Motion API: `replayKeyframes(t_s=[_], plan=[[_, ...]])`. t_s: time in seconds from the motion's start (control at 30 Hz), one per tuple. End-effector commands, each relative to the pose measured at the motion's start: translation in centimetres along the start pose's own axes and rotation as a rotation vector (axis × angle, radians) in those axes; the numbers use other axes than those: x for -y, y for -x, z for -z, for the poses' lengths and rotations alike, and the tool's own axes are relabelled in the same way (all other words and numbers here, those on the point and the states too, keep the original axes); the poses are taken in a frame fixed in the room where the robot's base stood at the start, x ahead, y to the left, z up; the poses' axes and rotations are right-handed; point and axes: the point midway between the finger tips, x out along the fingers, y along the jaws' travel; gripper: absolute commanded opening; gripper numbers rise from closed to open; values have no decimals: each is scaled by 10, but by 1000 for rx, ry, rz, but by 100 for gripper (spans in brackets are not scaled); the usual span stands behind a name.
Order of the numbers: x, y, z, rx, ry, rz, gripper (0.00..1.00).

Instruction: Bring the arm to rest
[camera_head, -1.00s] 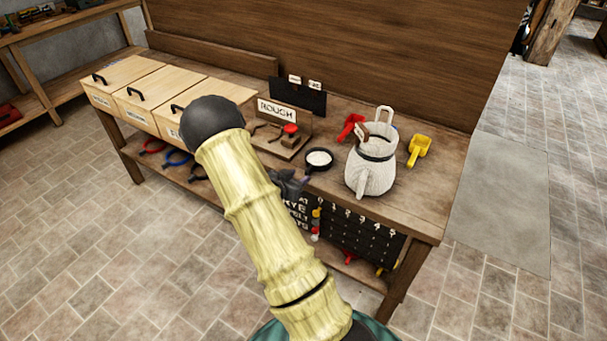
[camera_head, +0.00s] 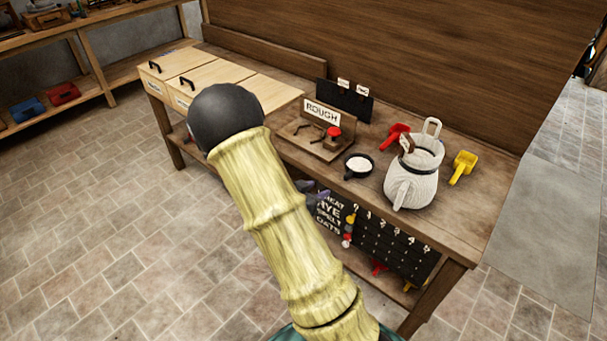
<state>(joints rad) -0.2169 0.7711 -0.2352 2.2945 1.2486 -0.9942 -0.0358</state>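My arm, with a bamboo-like link and a dark round joint, rises across the middle of the view. Only a small dark part of my gripper (camera_head: 312,190) shows at the right side of the arm link, in front of the bench's front edge. The rest of it is hidden behind the link, so its fingers cannot be made out. Nothing is seen held in it.
The wooden bench (camera_head: 465,222) carries lidded boxes (camera_head: 215,80), a ROUGH sign (camera_head: 322,113), a black pan of white stuff (camera_head: 359,165), a pale jug (camera_head: 412,180), a red scoop (camera_head: 396,134) and a yellow scoop (camera_head: 462,167). A chalkboard (camera_head: 385,245) hangs below. The floor at left is clear.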

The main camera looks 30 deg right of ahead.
Motion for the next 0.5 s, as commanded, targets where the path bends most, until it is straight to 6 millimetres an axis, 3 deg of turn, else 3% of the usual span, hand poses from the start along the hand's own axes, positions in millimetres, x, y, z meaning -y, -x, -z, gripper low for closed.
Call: replayKeyframes(t_s=[0.3,0.43,0.5], plan=[[7,6,3,48,2,43,40],[25,26,10,180,22,163,40],[36,46,13,276,51,255,40]])
